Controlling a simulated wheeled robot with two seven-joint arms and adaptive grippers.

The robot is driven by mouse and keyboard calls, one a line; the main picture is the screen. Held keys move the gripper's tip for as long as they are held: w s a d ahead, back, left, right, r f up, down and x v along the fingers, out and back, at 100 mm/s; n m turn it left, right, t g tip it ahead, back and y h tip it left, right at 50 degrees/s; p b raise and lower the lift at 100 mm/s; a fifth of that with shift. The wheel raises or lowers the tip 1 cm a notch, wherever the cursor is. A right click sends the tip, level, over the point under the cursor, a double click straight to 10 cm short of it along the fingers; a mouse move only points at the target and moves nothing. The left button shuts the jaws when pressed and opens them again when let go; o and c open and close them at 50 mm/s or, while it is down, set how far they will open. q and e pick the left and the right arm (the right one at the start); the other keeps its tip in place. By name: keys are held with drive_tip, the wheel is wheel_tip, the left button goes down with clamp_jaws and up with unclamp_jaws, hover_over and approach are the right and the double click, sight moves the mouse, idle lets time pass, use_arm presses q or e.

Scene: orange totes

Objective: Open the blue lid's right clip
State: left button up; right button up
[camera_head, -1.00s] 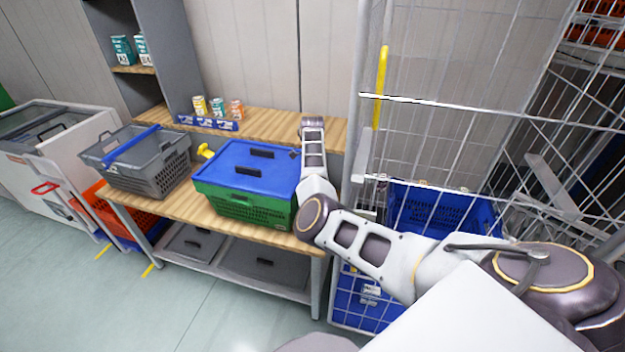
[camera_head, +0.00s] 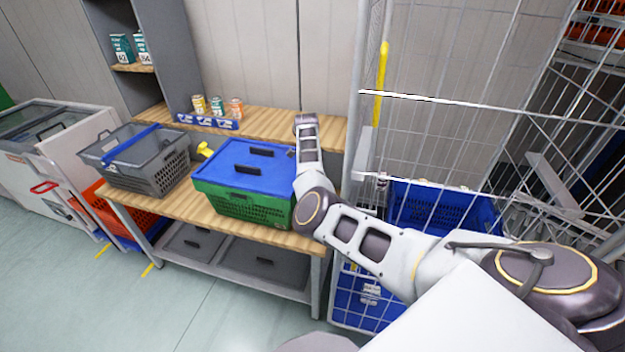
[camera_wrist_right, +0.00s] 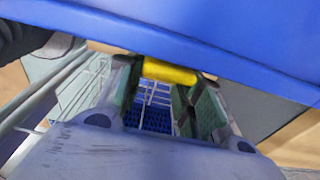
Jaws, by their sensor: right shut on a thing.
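The blue lid (camera_head: 252,165) lies on the green crate (camera_head: 240,205) on the wooden table. A yellow clip (camera_head: 205,150) juts out on the lid's left side. The lid's right side is partly covered by my right arm, and the right clip is hidden there in the head view. In the right wrist view, the yellow right clip (camera_wrist_right: 170,73) is just under the edge of the blue lid (camera_wrist_right: 230,50). My right gripper (camera_wrist_right: 168,90) has its fingers on both sides of this clip and is shut on it. My left gripper is not in view.
A grey basket (camera_head: 140,165) with a blue handle stands left of the crate on the table (camera_head: 195,208). Small cans (camera_head: 217,106) stand on the shelf behind. A wire cage trolley (camera_head: 450,125) with a blue crate (camera_head: 440,210) is close on the right.

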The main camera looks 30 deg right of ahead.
drive_tip(key=shift+s+d+r+g+h+b, duration=0.1)
drive_tip(key=shift+r+g+h+b, duration=0.05)
drive_tip(key=shift+g+h+b, duration=0.7)
drive_tip(key=shift+r+g+b, duration=0.15)
drive_tip(key=shift+g+b, duration=0.2)
drive_tip(key=shift+b, duration=0.8)
drive_tip(key=shift+h+b, duration=0.35)
drive_tip(key=shift+b, duration=0.1)
drive_tip(key=shift+s+r+g+b, duration=0.1)
drive_tip(key=shift+g+b, duration=0.3)
drive_tip(key=shift+b, duration=0.4)
drive_tip(key=shift+r+h+b, duration=0.15)
drive_tip(key=shift+h+b, duration=0.15)
drive_tip(key=shift+b, duration=0.15)
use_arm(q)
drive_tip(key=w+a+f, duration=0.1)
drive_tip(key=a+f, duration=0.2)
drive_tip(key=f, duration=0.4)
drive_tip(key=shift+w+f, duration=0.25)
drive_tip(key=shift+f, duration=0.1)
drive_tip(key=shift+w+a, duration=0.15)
use_arm(e)
drive_tip(key=shift+d, duration=0.1)
